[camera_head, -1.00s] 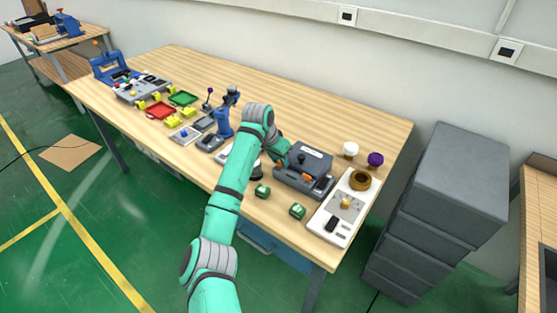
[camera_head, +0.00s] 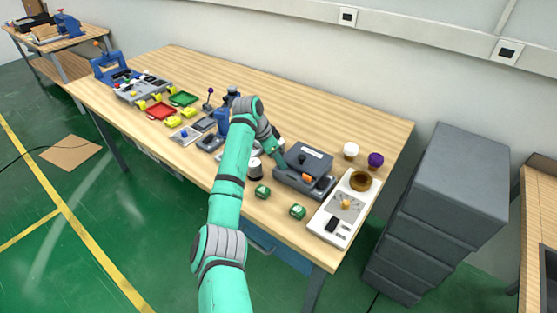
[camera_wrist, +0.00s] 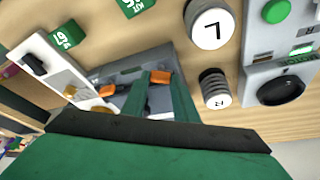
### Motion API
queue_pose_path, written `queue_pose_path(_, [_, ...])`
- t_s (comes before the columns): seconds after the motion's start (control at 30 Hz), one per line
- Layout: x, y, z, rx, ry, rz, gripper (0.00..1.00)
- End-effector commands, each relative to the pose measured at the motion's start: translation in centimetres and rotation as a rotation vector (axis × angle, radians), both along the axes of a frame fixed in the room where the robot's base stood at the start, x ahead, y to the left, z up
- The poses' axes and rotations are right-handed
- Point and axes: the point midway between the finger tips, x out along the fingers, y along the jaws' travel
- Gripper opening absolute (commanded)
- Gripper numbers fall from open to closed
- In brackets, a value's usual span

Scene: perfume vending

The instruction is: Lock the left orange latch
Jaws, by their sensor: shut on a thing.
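The grey device (camera_head: 305,160) with a raised dark block stands near the front right of the table. One orange latch (camera_head: 306,178) shows at its front right, and that latch also shows in the wrist view (camera_wrist: 107,90), clear of my fingers. The left orange latch (camera_wrist: 160,77) shows at the tips of my green gripper (camera_wrist: 163,82), between the fingers. My gripper (camera_head: 277,152) reaches the left side of the device in the head view. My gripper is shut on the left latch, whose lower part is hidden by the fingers.
A white panel with a brass ring (camera_head: 361,180) stands right of the device. Two green cubes (camera_head: 262,191) (camera_head: 298,211) lie in front. A black-and-white cylinder (camera_head: 256,171) stands close left of my gripper. White and purple knobs stand behind.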

Motion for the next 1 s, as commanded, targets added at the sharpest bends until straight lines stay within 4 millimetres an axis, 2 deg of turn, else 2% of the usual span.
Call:
queue_pose_path(0.43, [0.1,0.0,0.1,0.0,-0.005,-0.012,0.04])
queue_pose_path(0.47, [0.1,0.0,0.1,0.0,-0.005,-0.012,0.29])
queue_pose_path(0.53, [0.1,0.0,0.1,0.0,-0.004,-0.011,0.45])
queue_pose_path(0.87, [0.1,0.0,0.2,0.0,-0.002,-0.012,0.45])
queue_pose_path(1.0, [-0.1,0.5,1.4,0.0,-0.004,-0.011,0.45])
